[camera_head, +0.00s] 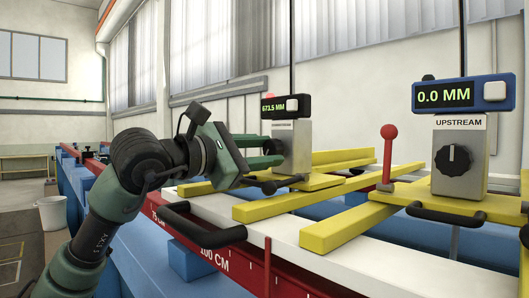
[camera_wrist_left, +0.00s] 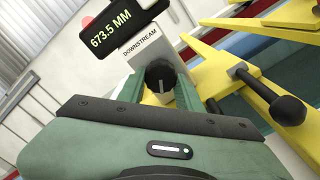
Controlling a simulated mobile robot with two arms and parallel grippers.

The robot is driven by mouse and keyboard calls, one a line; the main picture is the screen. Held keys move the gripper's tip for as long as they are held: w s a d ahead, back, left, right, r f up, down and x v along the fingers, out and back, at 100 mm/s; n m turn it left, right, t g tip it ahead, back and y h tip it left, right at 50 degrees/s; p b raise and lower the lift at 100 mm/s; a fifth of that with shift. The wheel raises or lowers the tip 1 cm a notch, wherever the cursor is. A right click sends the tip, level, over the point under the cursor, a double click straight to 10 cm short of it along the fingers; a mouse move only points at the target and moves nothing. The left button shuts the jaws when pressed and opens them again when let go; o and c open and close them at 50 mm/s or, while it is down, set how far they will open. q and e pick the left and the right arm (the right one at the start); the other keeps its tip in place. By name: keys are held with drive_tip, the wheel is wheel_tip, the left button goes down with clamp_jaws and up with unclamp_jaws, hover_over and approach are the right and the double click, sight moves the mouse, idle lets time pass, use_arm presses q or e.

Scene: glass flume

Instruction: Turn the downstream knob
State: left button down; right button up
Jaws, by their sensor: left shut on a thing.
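The downstream gauge is a grey box (camera_head: 295,150) with a dark display (camera_head: 286,106) reading 673.5 MM. In the left wrist view its label DOWNSTREAM and the same reading on the display (camera_wrist_left: 109,35) show. The black downstream knob (camera_wrist_left: 160,74) has a pale pointer line and sits on the box's front face. My left gripper (camera_head: 277,152) reaches it from the left, its two green fingers (camera_wrist_left: 160,88) on either side of the knob and shut on it. In the head view the fingers hide most of the knob.
The upstream gauge (camera_head: 459,160) stands at right, with its own black knob (camera_head: 453,160) and a display (camera_head: 445,97) reading 0.0 MM. A red-topped lever (camera_head: 388,150), black handles (camera_head: 205,222) and yellow carriage bars (camera_head: 345,228) are nearby. A white bucket (camera_head: 51,214) stands at far left.

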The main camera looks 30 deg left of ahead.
use_arm(q)
drive_tip(key=shift+m, duration=0.8)
drive_tip(key=c, duration=0.9)
unclamp_jaws()
drive_tip(key=shift+c, duration=0.2)
drive_tip(key=shift+s, duration=0.1)
drive_tip(key=shift+s+a, duration=0.2)
drive_tip(key=shift+s, duration=0.1)
drive_tip(key=b+v, duration=0.3)
drive_tip(key=v, duration=0.4)
